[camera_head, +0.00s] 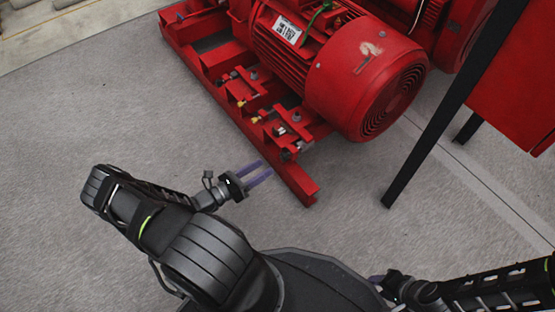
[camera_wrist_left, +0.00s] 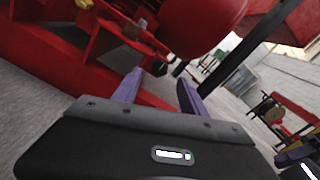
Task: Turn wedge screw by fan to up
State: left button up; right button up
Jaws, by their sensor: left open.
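The red motor (camera_head: 345,70) has its grilled fan end (camera_head: 393,100) facing right and sits on a red base frame (camera_head: 303,188). A wedge screw by the fan (camera_head: 287,155) shows as a small dark bolt end on the frame. In the left wrist view a dark bolt head (camera_wrist_left: 158,68) shows beyond and roughly between the fingertips; its turn angle is too small to tell. My left gripper (camera_head: 262,172) is open and empty beside the frame's near edge, apart from the screw. It also shows in the left wrist view (camera_wrist_left: 159,90). My right gripper (camera_head: 377,280) is low in the head view, its fingers mostly hidden.
More bolts and brass-coloured fittings (camera_head: 256,119) line the frame further left. A black post (camera_head: 440,125) under a red cabinet (camera_head: 515,80) stands to the right. Grey floor (camera_head: 150,110) is clear at the left.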

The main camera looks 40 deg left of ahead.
aim_at(281, 157)
pick_arm(q)
jog(key=b+x, duration=0.2)
jog(key=x, duration=0.4)
jog(key=shift+f, duration=0.15)
jog(key=shift+w+d, duration=0.2)
jog(key=shift+w, duration=0.35)
jog(key=shift+c, duration=0.2)
grip_shut()
